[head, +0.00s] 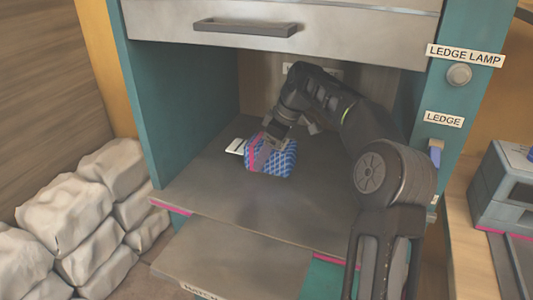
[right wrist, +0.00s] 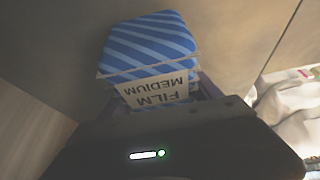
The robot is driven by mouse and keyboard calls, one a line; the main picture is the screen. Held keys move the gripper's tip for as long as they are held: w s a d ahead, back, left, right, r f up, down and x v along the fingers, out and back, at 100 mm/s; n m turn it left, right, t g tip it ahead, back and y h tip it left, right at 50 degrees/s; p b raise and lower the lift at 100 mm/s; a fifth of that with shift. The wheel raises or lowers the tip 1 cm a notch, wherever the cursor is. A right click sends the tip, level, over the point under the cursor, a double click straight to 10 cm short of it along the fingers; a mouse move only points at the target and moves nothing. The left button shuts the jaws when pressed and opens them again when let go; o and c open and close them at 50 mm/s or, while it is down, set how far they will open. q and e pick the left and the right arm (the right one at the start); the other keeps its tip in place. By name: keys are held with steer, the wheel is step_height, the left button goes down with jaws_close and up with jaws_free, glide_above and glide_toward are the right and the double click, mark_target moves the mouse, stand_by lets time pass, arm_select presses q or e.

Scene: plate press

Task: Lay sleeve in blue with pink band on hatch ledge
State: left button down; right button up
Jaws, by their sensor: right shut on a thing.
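The blue patterned sleeve (head: 283,162) with a pink band is inside the teal cabinet's open bay, at or just above its grey floor. My right gripper (head: 268,146) reaches in from the right and is shut on the sleeve. In the right wrist view the sleeve (right wrist: 150,45) has blue stripes and a white label reading "FILM MEDIUM" upside down. Whether its underside touches the floor cannot be told. A grey ledge (head: 228,258) juts out at the bay's front, with a partly cut-off label on its front edge. My left gripper is not in view.
A drawer front (head: 285,22) with a dark handle hangs above the bay. White sacks (head: 65,210) are stacked at the left. The right post carries a "LEDGE LAMP" knob (head: 459,75) and a "LEDGE" blue lever (head: 435,155). The front ledge's top looks clear.

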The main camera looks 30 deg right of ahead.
steer(key=shift+f+b, duration=0.3)
steer(key=shift+f, duration=0.25)
steer(key=o, duration=1.8)
